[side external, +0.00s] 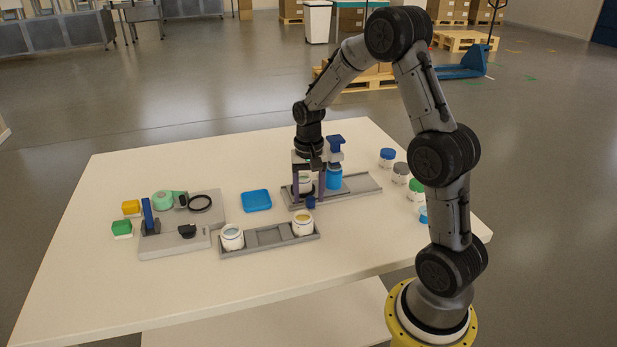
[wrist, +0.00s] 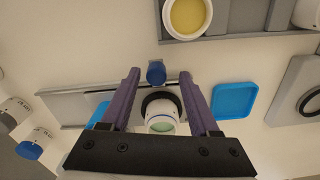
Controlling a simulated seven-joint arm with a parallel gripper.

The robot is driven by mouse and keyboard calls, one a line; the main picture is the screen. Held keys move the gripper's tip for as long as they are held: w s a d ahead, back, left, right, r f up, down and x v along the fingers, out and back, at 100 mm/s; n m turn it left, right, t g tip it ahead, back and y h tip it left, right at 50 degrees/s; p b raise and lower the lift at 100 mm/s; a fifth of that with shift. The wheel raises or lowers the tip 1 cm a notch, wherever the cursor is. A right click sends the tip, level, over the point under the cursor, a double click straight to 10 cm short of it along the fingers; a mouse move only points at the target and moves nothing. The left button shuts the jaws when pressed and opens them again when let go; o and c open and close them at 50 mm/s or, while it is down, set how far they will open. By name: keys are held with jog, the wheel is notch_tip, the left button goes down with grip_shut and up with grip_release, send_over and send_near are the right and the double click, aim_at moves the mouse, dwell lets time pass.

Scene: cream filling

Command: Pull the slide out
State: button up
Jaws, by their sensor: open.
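The slide's blue knob (side external: 310,202) stands at the front edge of the long grey station base (side external: 362,187). It also shows in the wrist view (wrist: 156,72). Behind the knob, a white jar (wrist: 161,118) with pale green contents sits against a dark ring. My gripper (side external: 308,197) is open and points down, its purple fingers on either side of the knob and jar. In the wrist view, the fingertips (wrist: 159,76) flank the knob with a gap on each side. I cannot tell how far the slide is in; the fingers and palm partly hide it.
A blue pump bottle (side external: 334,176) stands close beside my gripper. In front, a grey tray (side external: 267,237) holds two open white jars. A blue dish (side external: 256,201) and a grey tool board (side external: 175,244) lie left. Several lidded jars stand right. Bare table separates base and tray.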

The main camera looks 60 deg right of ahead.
notch_tip(320, 180, up, 13)
jog(key=shift+r, duration=0.2)
dwell(0.4)
jog(key=s+a+r+n+t, duration=0.35)
jog(key=s+a+r, duration=0.35)
jog(key=a+r, duration=0.3)
jog(key=s+a+f+n+t, duration=0.1)
jog(key=s+a+f+n, duration=0.2)
jog(key=s, duration=0.3)
jog(key=s+a+f+n+t, duration=0.1)
jog(key=s+a+f+n, duration=0.3)
jog(key=s, duration=0.2)
jog(key=shift+n, duration=0.35)
dwell(0.5)
